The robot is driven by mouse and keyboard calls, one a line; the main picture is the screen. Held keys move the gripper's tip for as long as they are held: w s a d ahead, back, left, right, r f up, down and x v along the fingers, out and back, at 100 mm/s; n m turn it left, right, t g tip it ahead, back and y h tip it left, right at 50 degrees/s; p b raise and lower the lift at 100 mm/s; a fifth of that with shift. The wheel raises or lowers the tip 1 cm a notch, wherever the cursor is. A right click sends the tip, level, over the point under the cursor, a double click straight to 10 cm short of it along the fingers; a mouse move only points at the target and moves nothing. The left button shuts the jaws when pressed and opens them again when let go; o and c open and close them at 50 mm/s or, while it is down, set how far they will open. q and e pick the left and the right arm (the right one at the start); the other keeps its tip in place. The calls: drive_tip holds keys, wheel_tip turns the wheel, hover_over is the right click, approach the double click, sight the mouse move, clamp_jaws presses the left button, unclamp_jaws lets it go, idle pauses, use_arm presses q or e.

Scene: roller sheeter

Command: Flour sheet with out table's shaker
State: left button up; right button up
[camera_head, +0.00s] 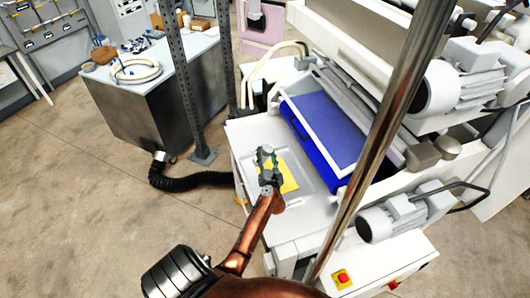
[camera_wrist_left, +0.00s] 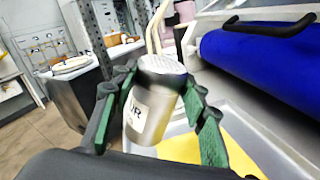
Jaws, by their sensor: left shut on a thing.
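My left gripper (camera_head: 267,168) is shut on the shaker and holds it over the out table (camera_head: 312,209) of the sheeter. In the left wrist view, the shaker (camera_wrist_left: 152,105) is a metal can with a perforated top and a partly hidden white label. The green-lined fingers of the left gripper (camera_wrist_left: 155,105) press on both its sides. The shaker's top faces up and leans a little in the picture. The yellow sheet (camera_head: 288,177) lies flat on the out table below the gripper, partly covered by it. It also shows in the left wrist view (camera_wrist_left: 185,150). My right gripper is not in view.
A blue belt (camera_head: 325,130) with a white frame stands right behind the out table. Motors (camera_head: 460,85) and a shiny post (camera_head: 385,130) are to the right. A side table (camera_head: 150,75) with a coiled hose stands at upper left.

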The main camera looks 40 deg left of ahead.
use_arm(q)
drive_tip(key=f+m, duration=0.1)
drive_tip(key=m, duration=0.2)
drive_tip(key=f+m, duration=0.1)
drive_tip(key=m, duration=0.1)
drive_tip(key=shift+w+d+f+t, duration=0.15)
drive_tip(key=shift+w+f+t, duration=0.1)
drive_tip(key=shift+f+t, duration=0.05)
wheel_tip(320, 180, down, 5)
drive_tip(key=w+d+m+p, duration=0.1)
drive_tip(key=w+m+p, duration=0.1)
drive_tip(key=m, duration=0.8)
drive_tip(key=shift+d+f+t+h, duration=0.2)
drive_tip(key=shift+d+t+h, duration=0.1)
drive_tip(key=shift+d, duration=0.1)
drive_tip(key=shift+w+d, duration=0.75)
drive_tip(key=shift+d, duration=0.05)
drive_tip(key=shift+a, duration=0.1)
